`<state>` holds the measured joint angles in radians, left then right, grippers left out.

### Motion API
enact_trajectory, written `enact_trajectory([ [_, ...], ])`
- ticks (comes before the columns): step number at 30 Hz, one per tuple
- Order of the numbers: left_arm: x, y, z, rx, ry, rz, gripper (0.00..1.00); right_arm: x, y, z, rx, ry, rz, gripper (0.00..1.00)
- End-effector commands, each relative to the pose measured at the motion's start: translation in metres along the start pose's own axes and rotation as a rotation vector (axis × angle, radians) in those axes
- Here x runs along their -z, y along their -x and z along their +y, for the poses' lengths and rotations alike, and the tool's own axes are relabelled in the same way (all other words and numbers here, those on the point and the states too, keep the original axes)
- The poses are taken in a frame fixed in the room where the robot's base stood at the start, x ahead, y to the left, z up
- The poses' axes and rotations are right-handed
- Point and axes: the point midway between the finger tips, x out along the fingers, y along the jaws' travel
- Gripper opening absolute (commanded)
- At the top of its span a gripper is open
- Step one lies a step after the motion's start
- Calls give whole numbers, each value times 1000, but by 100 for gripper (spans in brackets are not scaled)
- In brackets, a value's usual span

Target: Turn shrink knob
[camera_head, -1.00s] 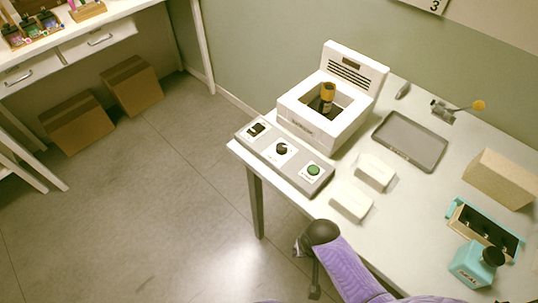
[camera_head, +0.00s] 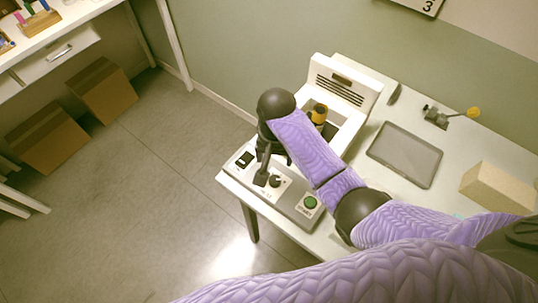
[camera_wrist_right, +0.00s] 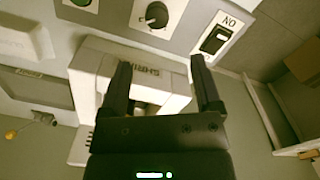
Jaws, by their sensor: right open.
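The shrink knob (camera_head: 275,181) is a small dark round knob on a white plate in the middle of the grey control panel (camera_head: 290,207). In the right wrist view the knob (camera_wrist_right: 157,14) shows near the top edge, beyond my fingertips and apart from them. My right gripper (camera_head: 265,177) reaches down over the panel beside the knob. In the right wrist view the right gripper (camera_wrist_right: 160,63) is open, with nothing between its fingers. My left gripper is out of view.
A black switch (camera_head: 245,159) and a green button (camera_head: 310,202) flank the knob. A grey tray (camera_head: 405,154) and a tan box (camera_head: 495,187) lie to the right.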

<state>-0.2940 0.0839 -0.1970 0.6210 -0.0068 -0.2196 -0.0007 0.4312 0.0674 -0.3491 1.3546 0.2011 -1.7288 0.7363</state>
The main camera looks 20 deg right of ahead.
Motion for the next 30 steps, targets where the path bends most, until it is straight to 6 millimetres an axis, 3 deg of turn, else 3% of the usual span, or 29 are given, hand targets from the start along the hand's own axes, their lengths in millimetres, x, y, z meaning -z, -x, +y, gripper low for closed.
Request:
enact_trajectory([
  [7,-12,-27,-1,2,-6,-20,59,-1,-60,1,-4,-1,-5,81],
  [12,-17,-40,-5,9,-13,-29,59,-1,-90,0,-3,0,-2,81],
  [23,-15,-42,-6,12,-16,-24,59,0,-97,0,-1,1,0,81],
  [30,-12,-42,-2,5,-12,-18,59,-1,-97,0,-1,1,0,31],
])
